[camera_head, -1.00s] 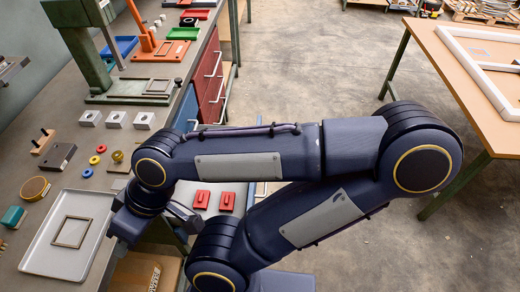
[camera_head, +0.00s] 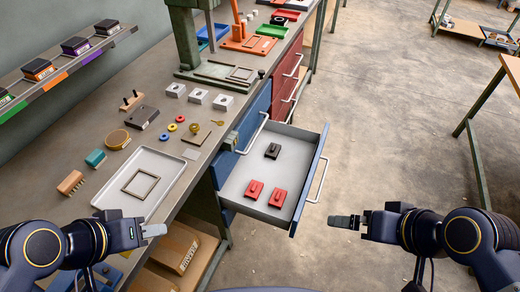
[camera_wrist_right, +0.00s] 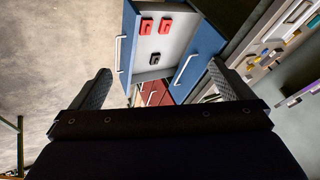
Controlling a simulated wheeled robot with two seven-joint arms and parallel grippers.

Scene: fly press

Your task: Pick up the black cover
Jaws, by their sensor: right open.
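The black cover (camera_head: 272,151) lies in an open drawer (camera_head: 238,187), toward its back, behind two red covers (camera_head: 254,190) (camera_head: 278,198). It also shows in the right wrist view (camera_wrist_right: 155,59), beyond my fingers. My right gripper (camera_head: 335,221) is open and empty, outside the drawer to its right and apart from the cover. Its two spread fingers frame the drawer in the right wrist view (camera_wrist_right: 158,75). My left gripper (camera_head: 155,230) is near the bench's front edge by the grey tray, with nothing visible in it; its finger gap cannot be made out.
The drawer's blue front and handle (camera_head: 319,180) stand out from the bench. A grey tray (camera_head: 172,163) with a thin frame sits on the bench, near several small parts. The green press (camera_head: 187,40) stands behind. Cardboard boxes (camera_head: 176,248) are below. Floor right of the drawer is clear.

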